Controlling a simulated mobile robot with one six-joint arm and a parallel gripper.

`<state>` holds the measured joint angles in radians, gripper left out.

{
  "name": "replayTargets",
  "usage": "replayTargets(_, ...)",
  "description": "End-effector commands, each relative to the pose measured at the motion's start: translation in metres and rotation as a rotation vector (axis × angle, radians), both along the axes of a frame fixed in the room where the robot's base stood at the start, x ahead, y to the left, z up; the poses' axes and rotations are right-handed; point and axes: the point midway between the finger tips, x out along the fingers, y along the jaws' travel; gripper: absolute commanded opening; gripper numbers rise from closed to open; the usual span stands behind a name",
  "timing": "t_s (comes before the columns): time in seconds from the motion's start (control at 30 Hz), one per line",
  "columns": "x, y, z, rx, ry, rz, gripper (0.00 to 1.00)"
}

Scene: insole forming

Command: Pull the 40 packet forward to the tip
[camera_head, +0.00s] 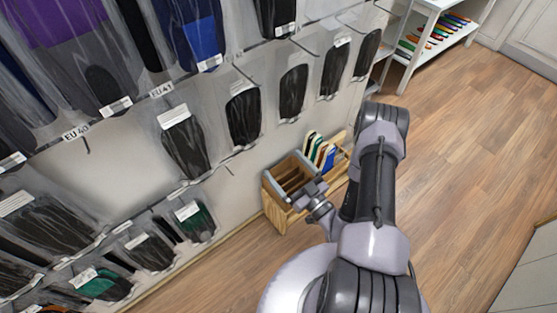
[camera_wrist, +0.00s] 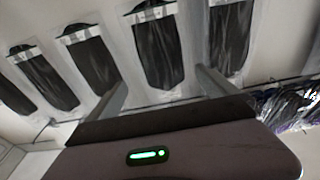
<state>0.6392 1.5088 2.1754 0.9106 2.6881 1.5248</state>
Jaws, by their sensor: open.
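Clear packets with dark insoles hang on wall hooks in the head view. An EU 40 label (camera_head: 76,131) sits on the rail at left, with a small hook just below it that looks bare. I cannot tell for sure which packet is the 40 one. My gripper (camera_head: 308,192) is over the wooden crate, well right of that label. In the wrist view my gripper (camera_wrist: 163,80) has its two fingers wide apart with nothing held. A dark packet (camera_wrist: 157,48) hangs beyond the gap, apart from the fingers.
An EU 41 label (camera_head: 161,90) has a dark packet (camera_head: 184,145) below it. A wooden crate (camera_head: 274,212) with coloured insoles (camera_head: 319,151) stands by the wall. A white shelf (camera_head: 410,62) stands at the back. The wood floor (camera_head: 480,150) at right is clear.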

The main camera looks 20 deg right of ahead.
Motion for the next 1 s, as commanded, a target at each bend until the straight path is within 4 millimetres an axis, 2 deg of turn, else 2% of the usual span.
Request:
replayTargets(0.27, 0.001, 0.001, 0.0, -0.001, 0.0, 0.002, 0.97)
replayTargets(0.37, 0.007, 0.003, 0.0, -0.004, -0.001, 0.005, 0.97)
replayTargets(1.0, 0.123, 0.042, 0.02, -0.005, -0.008, 0.008, 0.97)
